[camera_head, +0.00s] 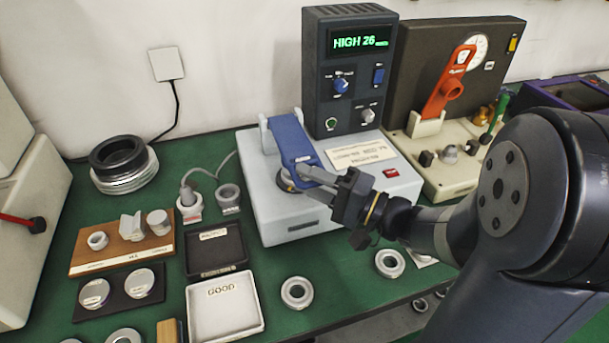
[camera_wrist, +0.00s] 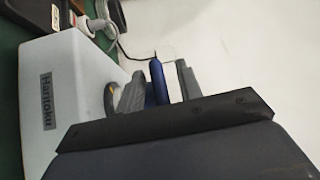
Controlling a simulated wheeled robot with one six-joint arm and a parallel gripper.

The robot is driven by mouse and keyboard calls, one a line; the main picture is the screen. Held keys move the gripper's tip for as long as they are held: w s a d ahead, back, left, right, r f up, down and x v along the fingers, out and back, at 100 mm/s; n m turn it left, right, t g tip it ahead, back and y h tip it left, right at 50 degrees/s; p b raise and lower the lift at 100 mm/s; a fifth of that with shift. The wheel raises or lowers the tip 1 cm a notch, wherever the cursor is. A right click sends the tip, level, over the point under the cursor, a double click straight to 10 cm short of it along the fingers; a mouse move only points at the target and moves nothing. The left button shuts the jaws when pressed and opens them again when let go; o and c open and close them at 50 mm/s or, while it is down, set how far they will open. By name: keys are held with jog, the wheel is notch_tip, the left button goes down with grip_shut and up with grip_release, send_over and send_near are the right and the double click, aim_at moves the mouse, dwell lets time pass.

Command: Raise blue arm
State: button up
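The blue arm (camera_head: 294,140) lies lowered along the top of the white device (camera_head: 284,212), hinged at the back between light brackets. A ring (camera_head: 286,183) shows partly under its front end. My gripper (camera_head: 308,179) is at the front end of the blue arm. In the wrist view the blue arm (camera_wrist: 157,82) stands edge-on between the two grey fingers of my gripper (camera_wrist: 160,84). A narrow gap shows between the blue arm and the right finger, so the fingers look open around it. The fingertips' far ends are partly hidden.
A dark display unit (camera_head: 348,70) reading "HIGH 26" stands behind the device. A second device with an orange arm (camera_head: 450,85) stands to the right. A tray marked GOOD (camera_head: 225,306), a black tray (camera_head: 215,249) and loose rings (camera_head: 297,292) lie left and in front.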

jog(key=shift+w+a, duration=0.3)
jog(key=shift+a, duration=0.25)
grip_shut()
jog(key=shift+r, duration=0.1)
